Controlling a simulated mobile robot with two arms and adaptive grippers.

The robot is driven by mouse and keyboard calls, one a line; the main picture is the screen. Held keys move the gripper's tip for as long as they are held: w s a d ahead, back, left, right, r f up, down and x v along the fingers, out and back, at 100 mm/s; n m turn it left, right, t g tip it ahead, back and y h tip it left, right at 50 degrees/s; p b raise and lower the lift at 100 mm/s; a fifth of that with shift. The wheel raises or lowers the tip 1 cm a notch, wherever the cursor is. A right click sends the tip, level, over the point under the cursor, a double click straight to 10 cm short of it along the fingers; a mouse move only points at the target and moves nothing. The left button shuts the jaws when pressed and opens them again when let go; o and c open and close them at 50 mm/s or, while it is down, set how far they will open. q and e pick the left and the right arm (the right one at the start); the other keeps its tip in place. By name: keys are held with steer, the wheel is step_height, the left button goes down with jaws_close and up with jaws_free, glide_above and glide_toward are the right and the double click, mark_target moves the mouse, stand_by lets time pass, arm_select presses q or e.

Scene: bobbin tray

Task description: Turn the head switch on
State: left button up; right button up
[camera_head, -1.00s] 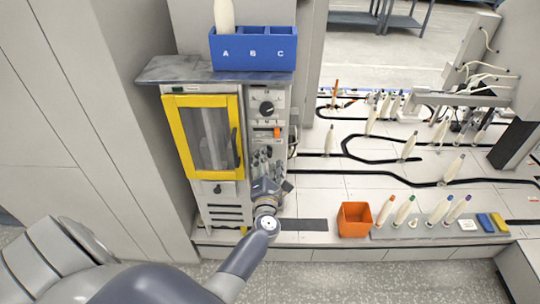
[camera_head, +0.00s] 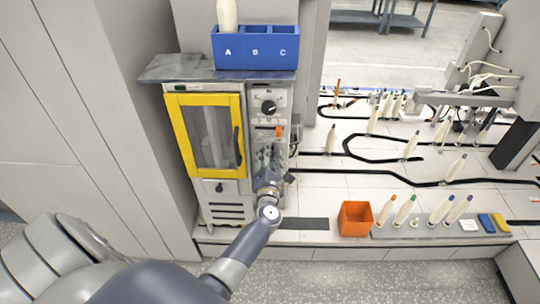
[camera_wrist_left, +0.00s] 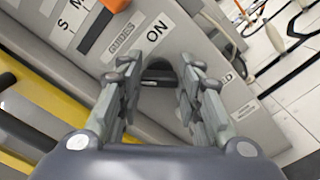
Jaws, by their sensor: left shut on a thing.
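The machine (camera_head: 247,185) with the yellow-framed door stands left of the middle in the head view. My left gripper (camera_head: 270,157) is at the lower part of its narrow right-hand panel. In the left wrist view, the gripper (camera_wrist_left: 160,85) is shut on a dark switch (camera_wrist_left: 158,74), one finger on each side of it. An "ON" label (camera_wrist_left: 157,31) is on the panel just beyond the switch. My right gripper is not in view.
Above the gripper are an orange lever (camera_head: 279,131) and a black knob (camera_head: 268,107). A blue A-B-C bin (camera_head: 256,53) with a bobbin stands on top. An orange box (camera_head: 356,218) and a tray of bobbins (camera_head: 430,232) are at the right.

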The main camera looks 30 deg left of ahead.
arm_select(q)
steer(key=m+p, duration=0.1)
steer(key=m, duration=0.4)
steer(key=m+p, duration=0.2)
steer(key=m, duration=0.3)
steer(key=m+p, duration=0.2)
steer(key=m, duration=0.3)
steer(key=shift+f+m, duration=0.35)
steer(key=shift+m, duration=0.05)
stand_by(0.5)
steer(key=o, duration=1.1)
steer(key=shift+c, duration=0.2)
